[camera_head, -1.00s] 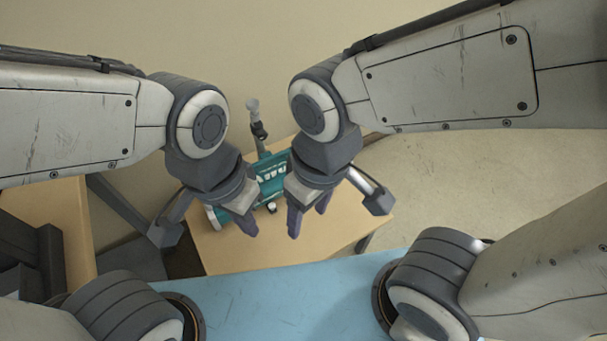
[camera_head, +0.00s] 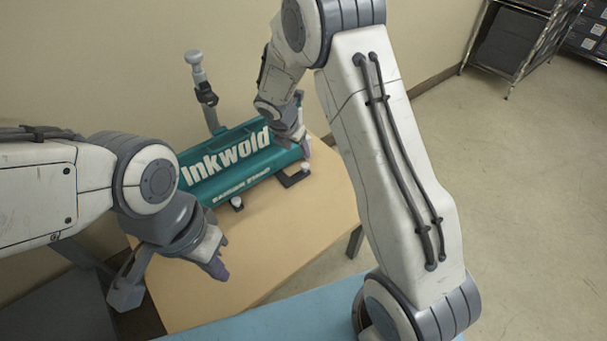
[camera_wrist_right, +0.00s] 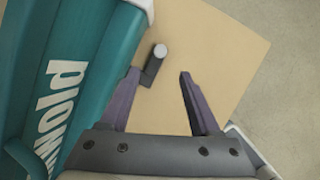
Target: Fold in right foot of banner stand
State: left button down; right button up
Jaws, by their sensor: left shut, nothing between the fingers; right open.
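The teal banner stand (camera_head: 232,172) with white "Inkwold" lettering lies on the wooden table. Its right foot (camera_head: 293,179) is a dark bar sticking out in front of the stand's right end. In the right wrist view the foot (camera_wrist_right: 151,70) shows as a short dark bar with a pale round end, beside the teal body. My right gripper (camera_wrist_right: 159,72) is open, with the foot seen between its fingertips; contact cannot be told. It also shows at the stand's right end in the head view (camera_head: 304,146). My left gripper (camera_head: 217,266) is shut and empty, over the table's front left.
A small pale knob (camera_head: 237,203) shows at the stand's front left. A grey post with a dark clamp (camera_head: 206,95) rises behind the stand. The wooden table (camera_head: 270,235) is bare in front. A blue surface (camera_head: 310,310) lies nearer me. A wire rack stands far right.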

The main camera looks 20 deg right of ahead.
aim_at(305, 165)
jog(key=b+x, duration=0.4)
jog(key=x, duration=0.7)
jog(key=shift+w+d, duration=0.1)
jog(key=shift+d, duration=0.05)
grip_shut()
dwell(1.1)
